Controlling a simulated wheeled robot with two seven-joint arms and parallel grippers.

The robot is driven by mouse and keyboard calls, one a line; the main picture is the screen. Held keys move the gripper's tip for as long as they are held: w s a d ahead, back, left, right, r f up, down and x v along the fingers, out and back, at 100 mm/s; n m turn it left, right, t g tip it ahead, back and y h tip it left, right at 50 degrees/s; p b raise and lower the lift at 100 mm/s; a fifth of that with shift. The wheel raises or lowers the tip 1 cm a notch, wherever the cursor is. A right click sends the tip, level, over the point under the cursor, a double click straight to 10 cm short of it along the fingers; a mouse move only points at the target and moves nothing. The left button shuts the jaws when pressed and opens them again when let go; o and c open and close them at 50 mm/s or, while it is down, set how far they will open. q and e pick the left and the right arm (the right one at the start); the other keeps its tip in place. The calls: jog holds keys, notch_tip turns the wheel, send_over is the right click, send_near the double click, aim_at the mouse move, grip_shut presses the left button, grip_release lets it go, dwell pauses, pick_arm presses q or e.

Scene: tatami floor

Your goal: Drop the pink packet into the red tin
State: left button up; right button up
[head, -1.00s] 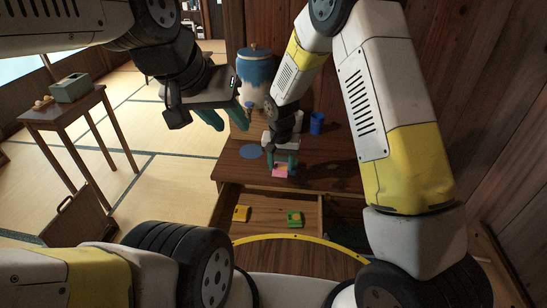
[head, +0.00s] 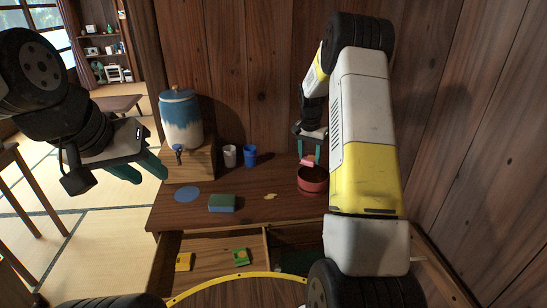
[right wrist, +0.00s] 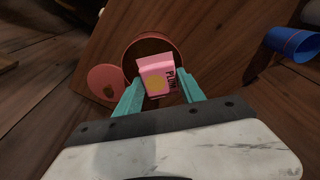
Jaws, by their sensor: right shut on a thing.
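The pink packet (head: 307,162) is held between the teal fingers of my right gripper (head: 309,155), which is shut on it. The red tin (head: 313,182) stands open on the desk, directly below the packet in the head view. In the right wrist view, the packet (right wrist: 157,77) shows dark lettering and a yellow spot and overlaps the opening of the tin (right wrist: 130,62). A reddish round disc (right wrist: 106,82) lies beside the tin. My left gripper (head: 138,170) is open and empty, left of the desk.
The desk (head: 250,212) also bears a dispenser (head: 181,120), a white cup (head: 230,156), a blue cup (head: 250,155), a blue-green block (head: 222,202) and a blue disc (head: 187,194). An open drawer below holds a yellow packet (head: 184,261) and a green packet (head: 240,256).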

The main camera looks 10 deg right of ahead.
jog(key=shift+m, duration=0.3)
jog(key=shift+d+f, duration=0.65)
jog(key=shift+f, duration=0.25)
jog(key=shift+d+f, duration=0.6)
jog(key=shift+f, duration=0.25)
jog(key=shift+d+f, duration=0.65)
jog(key=shift+f, duration=0.25)
jog(key=o, duration=1.4)
jog(key=shift+r, duration=0.1)
notch_tip(320, 180, up, 8)
jog(key=s, duration=0.1)
jog(key=shift+a+f, duration=0.2)
jog(key=shift+a, duration=0.2)
